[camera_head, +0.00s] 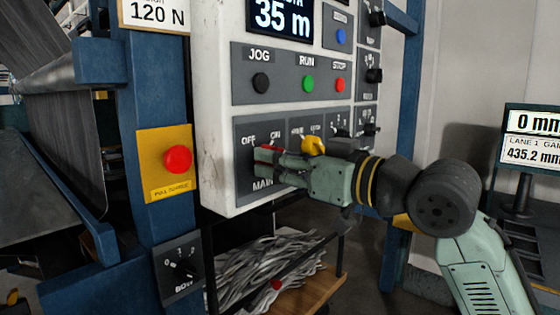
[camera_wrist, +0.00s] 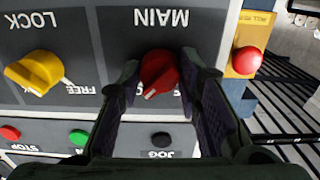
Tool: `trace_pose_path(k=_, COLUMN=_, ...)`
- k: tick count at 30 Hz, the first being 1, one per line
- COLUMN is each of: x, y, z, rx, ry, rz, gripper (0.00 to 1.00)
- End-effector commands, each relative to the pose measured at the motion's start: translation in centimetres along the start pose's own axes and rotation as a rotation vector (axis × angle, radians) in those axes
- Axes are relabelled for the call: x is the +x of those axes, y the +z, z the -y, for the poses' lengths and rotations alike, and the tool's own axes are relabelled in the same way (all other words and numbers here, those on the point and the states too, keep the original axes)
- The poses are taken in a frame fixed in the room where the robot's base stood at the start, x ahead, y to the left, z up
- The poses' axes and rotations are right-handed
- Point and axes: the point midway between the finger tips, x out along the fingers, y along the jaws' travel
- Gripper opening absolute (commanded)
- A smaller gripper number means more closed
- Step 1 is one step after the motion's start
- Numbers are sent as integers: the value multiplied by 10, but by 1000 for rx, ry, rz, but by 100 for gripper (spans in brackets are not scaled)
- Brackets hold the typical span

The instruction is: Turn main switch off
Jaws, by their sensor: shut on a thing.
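The main switch is a red knob (camera_wrist: 158,70) on a dark plate marked MAIN, shown upside down in the wrist view. Its white mark points down and slightly left there. My gripper (camera_wrist: 160,85) is shut on the knob, with one dark finger on each side of it. In the head view my gripper (camera_head: 262,160) reaches the MAIN plate from the right, below the OFF and ON labels. A little red shows at the fingers there; most of the knob is hidden.
The yellow LOCK/FREE knob (camera_head: 314,145) is just right of my gripper. JOG (camera_head: 261,82), RUN (camera_head: 308,84) and STOP (camera_head: 340,85) buttons sit above. A red button on a yellow box (camera_head: 178,159) is to the left. A cart of grey strips (camera_head: 265,262) stands below.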

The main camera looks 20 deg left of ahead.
Motion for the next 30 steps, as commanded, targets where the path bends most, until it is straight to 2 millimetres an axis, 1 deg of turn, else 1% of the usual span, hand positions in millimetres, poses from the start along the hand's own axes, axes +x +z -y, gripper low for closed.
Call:
trace_pose_path(k=5, x=0, y=0, z=0, rx=-60, ry=-2, rz=-2, gripper=4)
trace_pose_path(k=11, x=1, y=1, z=0, rx=-200, ry=-3, rz=-2, gripper=4)
trace_pose_path(k=30, x=0, y=0, z=-1, rx=-805, ry=-2, rz=-2, gripper=4)
